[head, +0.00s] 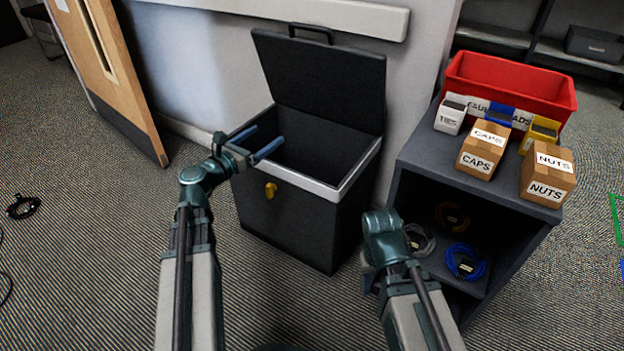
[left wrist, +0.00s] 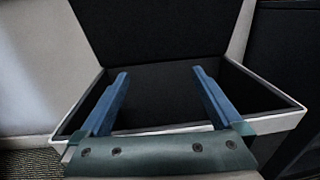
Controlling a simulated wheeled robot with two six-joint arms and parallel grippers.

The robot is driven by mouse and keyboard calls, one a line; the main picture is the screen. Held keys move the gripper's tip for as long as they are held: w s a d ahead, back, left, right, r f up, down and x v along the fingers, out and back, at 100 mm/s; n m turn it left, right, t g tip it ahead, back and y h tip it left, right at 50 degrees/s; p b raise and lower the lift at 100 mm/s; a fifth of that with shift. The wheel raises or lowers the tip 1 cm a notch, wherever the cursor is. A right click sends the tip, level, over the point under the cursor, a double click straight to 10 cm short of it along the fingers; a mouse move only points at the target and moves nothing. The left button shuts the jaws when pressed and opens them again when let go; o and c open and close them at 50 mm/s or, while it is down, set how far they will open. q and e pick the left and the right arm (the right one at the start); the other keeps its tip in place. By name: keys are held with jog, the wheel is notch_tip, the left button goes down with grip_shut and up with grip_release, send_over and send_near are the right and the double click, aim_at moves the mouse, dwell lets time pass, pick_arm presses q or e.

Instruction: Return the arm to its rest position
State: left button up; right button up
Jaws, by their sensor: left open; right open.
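My left gripper (head: 256,141) is open and empty, above the near left part of the open black bin in the head view. Its two blue fingers also show spread apart in the left wrist view (left wrist: 158,100), with the bin's dark inside beyond them. The black bin (head: 297,225) has a pale rim and a yellow latch (head: 270,190) on its front. Its lid (head: 320,80) stands up open at the back. My right arm comes in at the lower middle beside the shelf unit; its gripper's fingers are hidden in the head view.
A dark shelf unit (head: 416,160) stands right of the bin, with a red bin (head: 540,92), a CAPS box (head: 478,163) and a NUTS box (head: 545,188) on top. Coiled cables, one blue (head: 465,262), lie inside. A wooden door (head: 118,75) is at left. Floor at left is mostly clear.

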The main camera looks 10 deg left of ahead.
pick_arm(q)
jog(key=s+d+r+m+g+h+p, duration=0.1)
jog(key=s+d+r+m+g+p, duration=0.4)
jog(key=d+r+m+p, duration=0.75)
jog(key=s+d+r+m+g+p, duration=0.35)
jog(key=d+m+g+p, duration=0.4)
jog(key=p, duration=0.95)
jog(key=s+d+r+m+g+y+p, duration=0.1)
jog(key=s+r+m+y+p, duration=0.4)
jog(key=r+p, duration=0.6)
jog(key=s+d+r+m+g+y+p, duration=0.1)
jog(key=s+r+m+g+y+p, duration=0.2)
jog(key=s+r+m+p, duration=0.7)
jog(key=r+y+p, duration=0.1)
jog(key=p, duration=0.8)
jog(key=shift+s+d+y, duration=0.15)
jog(key=shift+d+y, duration=0.1)
jog(key=shift+y, duration=0.15)
jog(key=shift+s, duration=0.1)
